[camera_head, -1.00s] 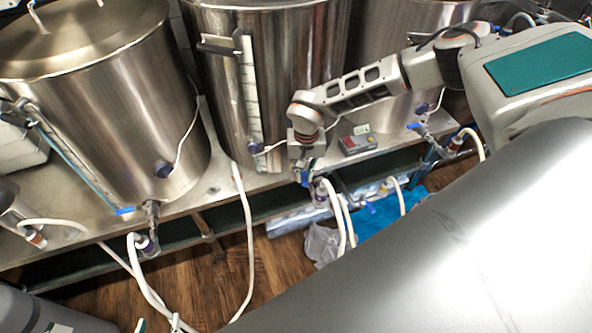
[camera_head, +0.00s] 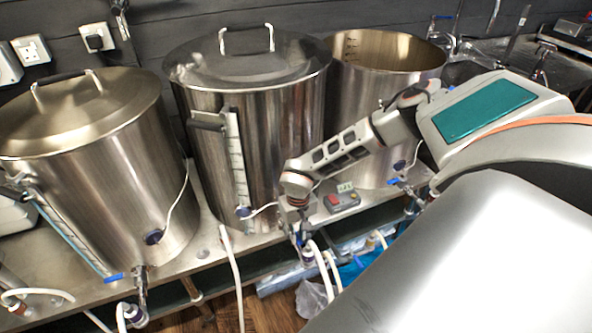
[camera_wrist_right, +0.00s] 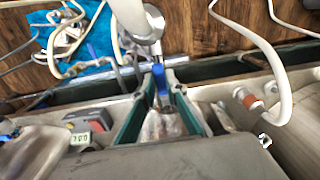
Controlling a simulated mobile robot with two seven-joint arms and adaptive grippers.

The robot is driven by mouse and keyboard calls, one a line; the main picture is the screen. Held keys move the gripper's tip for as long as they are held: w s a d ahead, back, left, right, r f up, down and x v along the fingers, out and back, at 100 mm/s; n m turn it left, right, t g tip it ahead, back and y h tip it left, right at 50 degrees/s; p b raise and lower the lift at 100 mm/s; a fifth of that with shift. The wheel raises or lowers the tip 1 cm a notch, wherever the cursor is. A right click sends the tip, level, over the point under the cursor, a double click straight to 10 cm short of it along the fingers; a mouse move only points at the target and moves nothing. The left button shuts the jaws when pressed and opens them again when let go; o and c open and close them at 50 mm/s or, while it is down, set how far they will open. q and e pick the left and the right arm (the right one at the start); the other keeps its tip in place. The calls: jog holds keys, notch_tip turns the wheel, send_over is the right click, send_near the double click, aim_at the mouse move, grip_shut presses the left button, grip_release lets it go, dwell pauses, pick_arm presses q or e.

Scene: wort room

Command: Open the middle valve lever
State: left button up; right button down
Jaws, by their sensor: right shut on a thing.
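The middle valve with its blue lever (camera_wrist_right: 159,77) sits at the front of the middle steel kettle (camera_head: 275,130). In the right wrist view the lever stands between the two fingertips of my right gripper (camera_wrist_right: 163,90). The right gripper also shows in the head view (camera_head: 299,232), low in front of the middle kettle, shut on the lever. The valve body is mostly hidden behind the gripper in the head view. My left gripper is not in view.
A right kettle (camera_head: 350,100) is open at the top. A grey controller box (camera_head: 341,201) stands close right of my gripper. White hoses (camera_head: 234,275) hang in front of the bench.

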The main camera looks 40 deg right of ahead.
aim_at(298, 238)
jog(key=shift+s+f, duration=0.15)
jog(key=shift+s, duration=0.05)
jog(key=c, duration=2.2)
grip_release()
jog(key=shift+o, duration=0.8)
jog(key=shift+w, duration=0.15)
jog(key=shift+w+r, duration=0.1)
jog(key=shift+r, duration=0.55)
notch_tip(298, 238, up, 11)
jog(key=shift+f, duration=0.1)
